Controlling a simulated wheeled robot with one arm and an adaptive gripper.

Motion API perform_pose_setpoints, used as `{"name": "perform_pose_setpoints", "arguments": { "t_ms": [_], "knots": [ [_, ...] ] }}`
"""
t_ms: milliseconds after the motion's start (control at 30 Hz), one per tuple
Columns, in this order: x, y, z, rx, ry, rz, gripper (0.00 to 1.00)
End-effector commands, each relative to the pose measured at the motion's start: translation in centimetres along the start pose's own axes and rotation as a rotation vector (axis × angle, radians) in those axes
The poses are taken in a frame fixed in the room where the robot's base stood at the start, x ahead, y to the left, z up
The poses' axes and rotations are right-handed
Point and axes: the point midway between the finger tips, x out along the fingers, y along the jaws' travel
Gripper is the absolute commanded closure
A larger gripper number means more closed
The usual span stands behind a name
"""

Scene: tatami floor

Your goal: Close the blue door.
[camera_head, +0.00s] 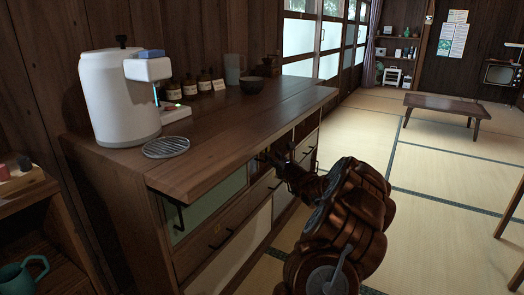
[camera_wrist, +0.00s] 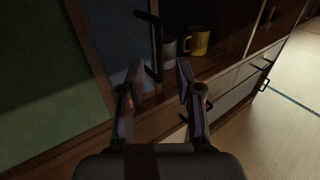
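The blue door (camera_wrist: 118,42) is a dark blue panel in the upper left of the wrist view, with a black bar handle (camera_wrist: 155,42) at its right edge. To its right the cabinet compartment is open. My gripper (camera_wrist: 160,78) is open, its two fingers apart, with the lower end of the handle showing between or just beyond them. Whether a finger touches the handle I cannot tell. In the head view my gripper (camera_head: 278,162) is at the cabinet's front, and my arm and the shadow under the top hide most of the blue door.
A yellow mug (camera_wrist: 196,41) and a grey mug (camera_wrist: 168,50) stand inside the compartment. A green panel (camera_head: 205,208) is left of the blue door. Drawers (camera_head: 225,232) lie below. A white dispenser (camera_head: 118,100) stands on the cabinet top.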

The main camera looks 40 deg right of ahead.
Motion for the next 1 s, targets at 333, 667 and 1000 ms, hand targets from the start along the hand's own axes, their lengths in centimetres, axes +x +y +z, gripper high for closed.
{"name": "perform_pose_setpoints", "arguments": {
  "t_ms": [333, 667, 1000],
  "knots": [
    [4.2, 0.2, -0.1, -0.005, -0.002, 0.004, 0.65],
    [6.5, 0.3, -0.1, 0.000, 0.000, 0.005, 0.65],
    [6.7, 0.4, 0.0, 0.000, -0.001, 0.006, 0.65]
  ]
}}
